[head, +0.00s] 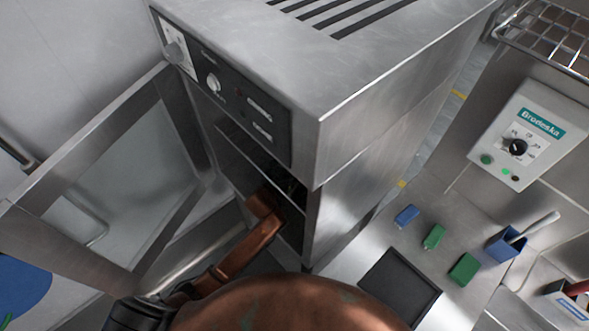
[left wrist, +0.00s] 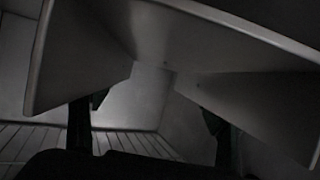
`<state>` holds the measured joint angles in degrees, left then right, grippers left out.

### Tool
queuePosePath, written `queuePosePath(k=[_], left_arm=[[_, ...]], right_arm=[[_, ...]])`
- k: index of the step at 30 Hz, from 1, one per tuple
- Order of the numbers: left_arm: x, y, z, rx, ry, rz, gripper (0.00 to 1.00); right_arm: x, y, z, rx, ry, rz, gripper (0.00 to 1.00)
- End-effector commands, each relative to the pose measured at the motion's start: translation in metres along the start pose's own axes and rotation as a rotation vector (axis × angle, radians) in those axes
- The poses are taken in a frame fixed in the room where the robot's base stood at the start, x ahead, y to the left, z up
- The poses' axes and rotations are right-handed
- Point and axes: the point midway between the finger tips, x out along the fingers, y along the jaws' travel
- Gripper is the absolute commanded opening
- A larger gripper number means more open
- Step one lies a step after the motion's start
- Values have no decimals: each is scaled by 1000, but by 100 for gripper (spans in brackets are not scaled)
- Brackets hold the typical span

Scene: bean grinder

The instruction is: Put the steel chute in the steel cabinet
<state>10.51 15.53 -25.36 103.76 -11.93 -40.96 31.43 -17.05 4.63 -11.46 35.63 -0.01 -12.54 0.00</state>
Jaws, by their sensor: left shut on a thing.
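The steel cabinet (head: 365,125) stands in the middle of the head view, with a control panel on its front and its opening below. Its glass door (head: 125,180) is swung open to the left. My left arm reaches into the dark opening, and its gripper is hidden there in the head view. In the left wrist view, the fingers of my left gripper (left wrist: 150,125) are shut on the grey steel chute (left wrist: 185,40), whose flared, angled plates fill the upper picture. A slatted surface (left wrist: 25,140) shows below the chute. My right gripper is not in view.
A counter on the right holds a blue block (head: 406,215), green blocks (head: 464,269), a dark flat tray (head: 398,288) and a blue holder (head: 505,245). A control box (head: 530,135) and wire rack (head: 555,40) are above. The cabinet's frame and door edge bound my left arm.

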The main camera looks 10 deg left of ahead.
Motion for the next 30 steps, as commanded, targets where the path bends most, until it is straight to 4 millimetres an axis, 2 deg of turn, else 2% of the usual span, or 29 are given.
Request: queuePosePath(k=[8, 16, 17, 24, 30], left_arm=[[13, 0, 32, 0, 0, 0, 27], [17, 2, 34, 1, 1, 1, 27], [18, 2, 35, 0, -2, 1, 71], [17, 2, 35, 0, -1, 1, 86], [17, 2, 35, 0, -1, 1, 86]], right_arm=[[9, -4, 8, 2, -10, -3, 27], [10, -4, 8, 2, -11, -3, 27], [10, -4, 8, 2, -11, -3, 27], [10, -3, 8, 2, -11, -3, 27], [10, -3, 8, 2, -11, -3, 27]])
